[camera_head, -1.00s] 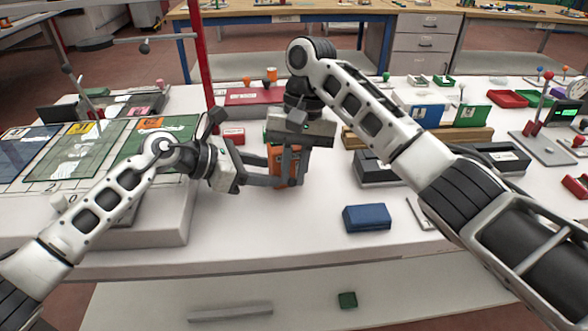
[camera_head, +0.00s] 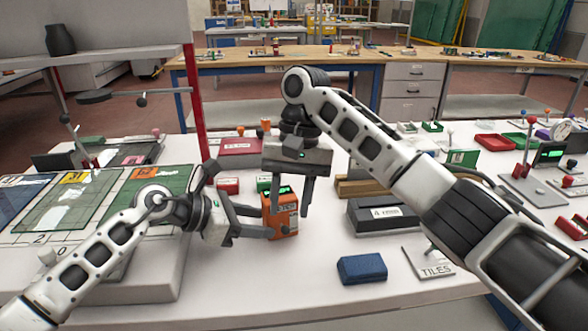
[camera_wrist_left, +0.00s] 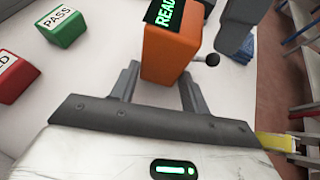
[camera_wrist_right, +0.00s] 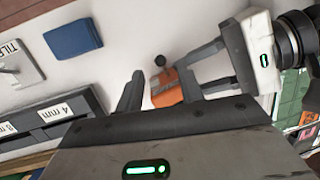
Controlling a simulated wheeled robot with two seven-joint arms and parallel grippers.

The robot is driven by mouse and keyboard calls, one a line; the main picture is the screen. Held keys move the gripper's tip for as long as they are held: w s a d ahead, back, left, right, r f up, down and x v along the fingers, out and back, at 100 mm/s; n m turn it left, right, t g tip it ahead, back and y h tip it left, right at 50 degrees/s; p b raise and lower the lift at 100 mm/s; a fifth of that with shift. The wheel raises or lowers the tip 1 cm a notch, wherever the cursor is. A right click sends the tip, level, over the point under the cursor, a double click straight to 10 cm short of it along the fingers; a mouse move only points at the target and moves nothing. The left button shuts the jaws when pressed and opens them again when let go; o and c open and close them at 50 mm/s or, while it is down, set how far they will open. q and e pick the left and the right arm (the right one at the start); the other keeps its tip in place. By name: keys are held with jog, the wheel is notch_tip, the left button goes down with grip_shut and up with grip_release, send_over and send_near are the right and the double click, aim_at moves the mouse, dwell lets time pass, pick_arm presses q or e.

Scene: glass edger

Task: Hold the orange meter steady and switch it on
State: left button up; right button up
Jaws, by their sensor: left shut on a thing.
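The orange meter (camera_head: 281,218) stands upright on the white table; it also shows in the left wrist view (camera_wrist_left: 168,55) and partly in the right wrist view (camera_wrist_right: 165,88). Its dark screen (camera_wrist_left: 165,12) shows green lit letters beginning "READ". A black ball-ended lever (camera_wrist_left: 207,60) sticks out of its side. My left gripper (camera_head: 268,222) is shut on the meter, a finger on each side. My right gripper (camera_head: 290,200) is open and empty, fingers pointing down by the meter's top. I cannot tell whether it touches the meter.
A blue block (camera_head: 361,268) and a TILES plate (camera_head: 428,262) lie to the front right. A dark tile rack (camera_head: 385,215) stands right of the meter. Green PASS (camera_wrist_left: 63,26) and red (camera_wrist_left: 12,75) blocks sit close by. A raised board (camera_head: 90,235) is at left.

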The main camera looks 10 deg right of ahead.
jog(key=v, duration=0.8)
pick_arm(q)
jog(key=o, duration=0.9)
jog(key=shift+c, duration=0.2)
